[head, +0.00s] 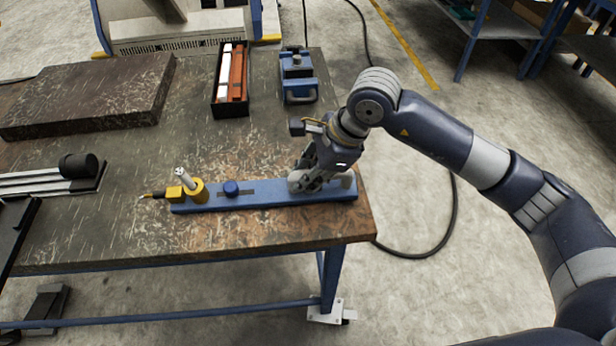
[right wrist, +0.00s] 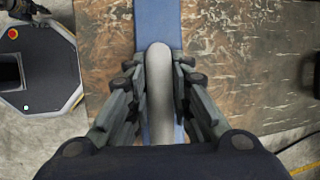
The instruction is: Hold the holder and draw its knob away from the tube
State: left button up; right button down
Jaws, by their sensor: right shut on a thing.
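The holder is a long blue bar (head: 262,194) lying along the front edge of the table. A round blue knob (head: 231,188) sits on a slot in its left half. To the left of the knob, with a gap between, a pale tube (head: 182,176) stands in a yellow collar (head: 197,191) at the bar's left end. My right gripper (head: 297,184) is shut on the pale grey handle (head: 347,179) on the bar's right part. The handle (right wrist: 159,90) shows between the fingers in the right wrist view. My left gripper cannot be made out.
A dark slab (head: 90,95) lies at the back left of the table. A black tray (head: 218,100) with white and red-brown pieces and a blue device (head: 298,80) stand behind the bar. A black cylinder on a rail plate (head: 78,166) lies at left. The table ends close to the bar's right end.

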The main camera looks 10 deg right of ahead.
pick_arm(q)
jog(key=shift+d+f+b, duration=0.15)
jog(key=shift+f+b, duration=0.15)
dwell(0.4)
dwell(0.5)
jog(key=shift+o, duration=0.5)
